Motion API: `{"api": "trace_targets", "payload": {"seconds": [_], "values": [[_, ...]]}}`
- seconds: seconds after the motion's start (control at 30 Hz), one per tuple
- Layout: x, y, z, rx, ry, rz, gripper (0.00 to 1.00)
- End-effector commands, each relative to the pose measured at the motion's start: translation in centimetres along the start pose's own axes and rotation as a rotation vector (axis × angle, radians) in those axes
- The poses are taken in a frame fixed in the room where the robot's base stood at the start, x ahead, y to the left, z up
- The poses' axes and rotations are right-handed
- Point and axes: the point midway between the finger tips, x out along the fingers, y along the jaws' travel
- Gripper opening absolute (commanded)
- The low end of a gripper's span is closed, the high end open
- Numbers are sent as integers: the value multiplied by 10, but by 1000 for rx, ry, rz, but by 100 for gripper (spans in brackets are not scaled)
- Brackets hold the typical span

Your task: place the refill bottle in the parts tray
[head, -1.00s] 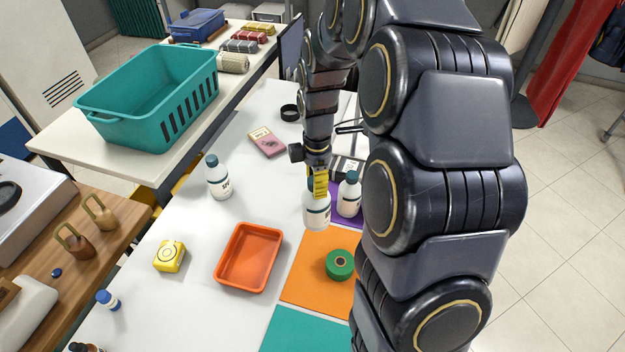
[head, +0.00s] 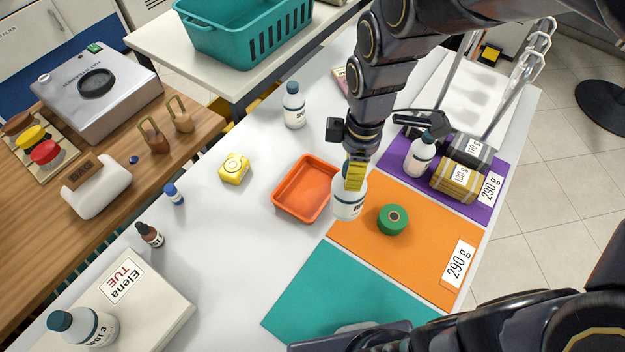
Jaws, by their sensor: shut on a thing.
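A white refill bottle (head: 348,205) with a label starting "RE" hangs upright in my gripper (head: 355,175). The bottle overlaps the tray's right edge in the picture. I cannot tell how high the bottle is above the table.
A green roll (head: 393,219) sits on the orange mat (head: 425,250). A yellow block (head: 234,169) is left of the tray.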

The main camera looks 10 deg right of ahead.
Motion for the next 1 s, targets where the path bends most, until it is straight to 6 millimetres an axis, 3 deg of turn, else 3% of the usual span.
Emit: {"api": "trace_targets", "payload": {"seconds": [0.13,0.27,0.77,1.0], "values": [[-1,-20,-23,13,8,-1,0],[2,-22,-32,25,10,-4,0],[46,61,-64,29,10,-6,0],[84,87,-73,27,8,-8,0]]}}
